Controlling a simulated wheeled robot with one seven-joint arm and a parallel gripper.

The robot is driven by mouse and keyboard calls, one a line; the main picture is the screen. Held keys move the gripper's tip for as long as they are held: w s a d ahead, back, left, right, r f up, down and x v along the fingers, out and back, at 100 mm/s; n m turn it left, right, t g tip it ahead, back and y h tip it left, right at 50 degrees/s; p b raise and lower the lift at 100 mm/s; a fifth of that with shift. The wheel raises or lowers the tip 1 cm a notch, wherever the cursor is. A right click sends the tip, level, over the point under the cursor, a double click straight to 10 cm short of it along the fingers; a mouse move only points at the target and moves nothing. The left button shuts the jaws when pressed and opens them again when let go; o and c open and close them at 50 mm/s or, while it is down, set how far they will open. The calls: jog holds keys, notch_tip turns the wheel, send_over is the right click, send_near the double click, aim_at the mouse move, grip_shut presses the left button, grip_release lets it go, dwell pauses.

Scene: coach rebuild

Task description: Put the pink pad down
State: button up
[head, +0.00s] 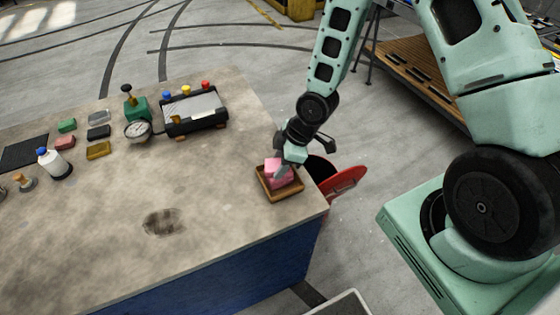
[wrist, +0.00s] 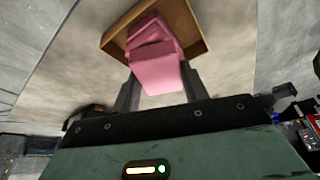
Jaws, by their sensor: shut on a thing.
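The pink pad (head: 279,172) is between the fingers of my gripper (head: 283,172), over a small brown tray (head: 267,193) near the right edge of the bench. In the wrist view the pink pad (wrist: 155,65) sits between the two grey fingers of my gripper (wrist: 158,90), and the tray (wrist: 190,17) lies behind it. My gripper is shut on the pad. I cannot tell whether the pad touches the tray floor or hangs just above it.
The bench top (head: 215,215) is bare around the tray, with a dark stain (head: 163,222). A black device with coloured knobs (head: 194,112), a gauge (head: 138,131), a white bottle (head: 55,164) and several coloured blocks stand farther left. A red round lid (head: 343,183) is beyond the bench edge.

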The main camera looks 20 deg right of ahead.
jog(key=o, duration=1.1)
jog(key=shift+f, duration=0.1)
jog(key=shift+o, duration=0.2)
jog(key=shift+d+r, duration=0.1)
jog(key=shift+r, duration=0.3)
jog(key=p+v, duration=0.2)
jog(key=v, duration=0.9)
jog(key=s+a+r+m+h, duration=0.1)
jog(key=s+a+r+m, duration=0.2)
jog(key=s+a+r, duration=0.2)
jog(key=s+a+r+m+g+h, duration=0.1)
jog(key=s+a+r, duration=0.4)
jog(key=s+r, duration=0.5)
jog(key=s+m+h, duration=0.1)
jog(key=s, duration=0.2)
jog(key=shift+s+a+r+m+g, duration=0.2)
jog(key=shift+a+m+g, duration=0.1)
jog(key=shift+a+m, duration=0.1)
